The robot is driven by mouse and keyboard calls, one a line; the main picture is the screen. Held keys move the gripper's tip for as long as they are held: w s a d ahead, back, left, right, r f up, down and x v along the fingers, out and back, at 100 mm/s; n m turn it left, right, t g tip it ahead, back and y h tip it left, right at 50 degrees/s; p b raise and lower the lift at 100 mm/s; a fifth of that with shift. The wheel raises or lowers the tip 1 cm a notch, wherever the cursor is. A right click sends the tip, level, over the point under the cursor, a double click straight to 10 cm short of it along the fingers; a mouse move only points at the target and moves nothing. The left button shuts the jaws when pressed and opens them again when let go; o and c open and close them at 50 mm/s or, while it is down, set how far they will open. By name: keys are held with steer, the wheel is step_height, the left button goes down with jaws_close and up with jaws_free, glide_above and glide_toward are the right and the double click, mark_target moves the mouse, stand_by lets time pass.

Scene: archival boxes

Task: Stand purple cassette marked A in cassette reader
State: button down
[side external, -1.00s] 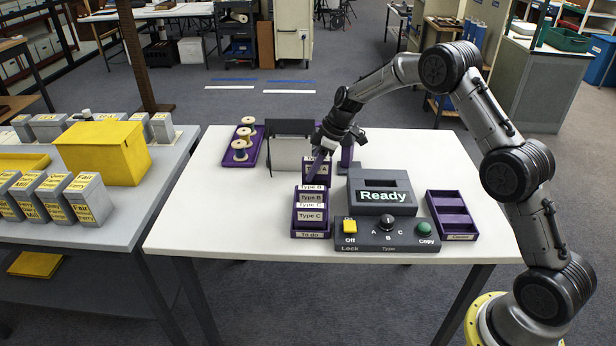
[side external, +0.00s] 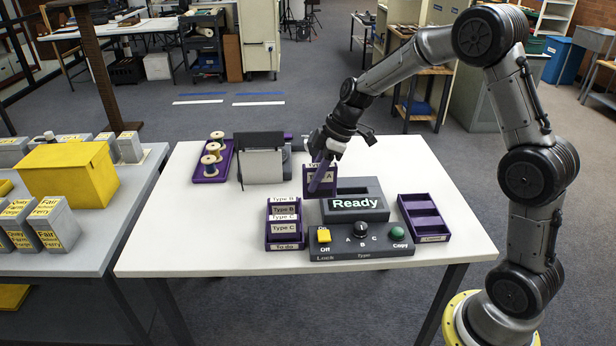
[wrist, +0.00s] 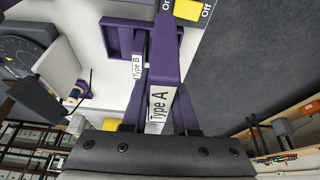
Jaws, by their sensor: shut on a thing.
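A purple "To do" rack (side external: 287,247) with several Type B and C cassettes stands left of the reader. A control panel (side external: 340,253) with yellow lock switch (side external: 323,236), type knob (side external: 361,230) and green copy button (side external: 398,232) lies in front. An empty-looking purple tray (side external: 423,218) is at right.

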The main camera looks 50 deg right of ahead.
steer(key=shift+w+d+r+n, duration=0.2)
steer(key=shift+w+r+n, duration=0.05)
steer(key=shift+n, duration=0.05)
steer(key=w+d, duration=0.1)
steer(key=d, duration=0.6)
steer(key=m, duration=0.1)
glide_above(349, 185)
steer(key=s+a, duration=0.1)
steer(key=a, duration=0.2)
step_height(349, 185, down, 2)
steer(key=shift+s+d+f, duration=0.15)
steer(key=shift+f, duration=2.15)
steer(key=shift+s+d+f, duration=0.1)
steer(key=shift+f, duration=2.15)
steer(key=shift+f, duration=0.2)
steer(key=c, duration=0.6)
jaws_free()
steer(key=shift+s, duration=0.1)
steer(key=v, duration=1.4)
steer(key=shift+r, duration=0.25)
steer(key=shift+a, duration=0.1)
